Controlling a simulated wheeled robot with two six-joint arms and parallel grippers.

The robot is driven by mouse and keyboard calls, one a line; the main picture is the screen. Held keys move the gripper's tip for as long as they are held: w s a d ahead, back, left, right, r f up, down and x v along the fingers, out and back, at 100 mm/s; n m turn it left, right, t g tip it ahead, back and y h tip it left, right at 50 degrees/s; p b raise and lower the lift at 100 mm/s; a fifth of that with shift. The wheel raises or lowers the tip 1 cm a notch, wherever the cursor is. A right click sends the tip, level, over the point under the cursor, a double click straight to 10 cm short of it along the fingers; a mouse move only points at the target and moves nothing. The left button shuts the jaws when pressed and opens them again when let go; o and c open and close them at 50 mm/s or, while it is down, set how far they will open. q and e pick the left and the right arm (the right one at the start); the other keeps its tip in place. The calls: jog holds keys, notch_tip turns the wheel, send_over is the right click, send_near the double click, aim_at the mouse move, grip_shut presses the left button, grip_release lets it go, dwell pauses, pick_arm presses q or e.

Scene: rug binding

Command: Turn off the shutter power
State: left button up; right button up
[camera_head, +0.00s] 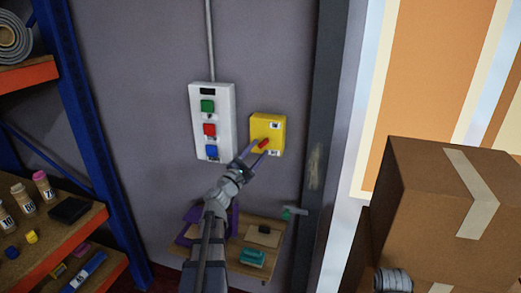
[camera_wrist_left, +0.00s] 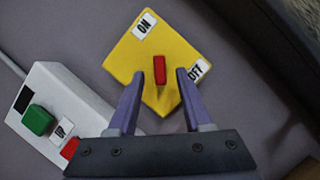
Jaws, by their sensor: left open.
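The yellow shutter power box (camera_head: 272,122) is on the grey wall, with a red lever (camera_head: 264,143) on its face. In the left wrist view the box (camera_wrist_left: 175,50) carries an ON label (camera_wrist_left: 144,25) at its upper corner and an OFF label (camera_wrist_left: 198,71) toward its right corner. The red lever (camera_wrist_left: 160,68) stands between these labels. My left gripper (camera_head: 257,151) is in front of the box's lower part. Its jaws are open, one finger on each side of the lever, with visible gaps. Contact is not visible. My right gripper is not in view.
A white control panel (camera_head: 226,96) with green, red and blue buttons is left of the box. A small wooden shelf (camera_head: 268,231) holding items is below. Blue-framed shelving (camera_head: 82,95) stands left; cardboard boxes (camera_head: 415,185) are at right.

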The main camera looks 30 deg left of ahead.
pick_arm(q)
jog(key=b+v, duration=0.1)
jog(key=v, duration=0.4)
jog(key=shift+s, duration=0.25)
jog(key=shift+f, duration=0.15)
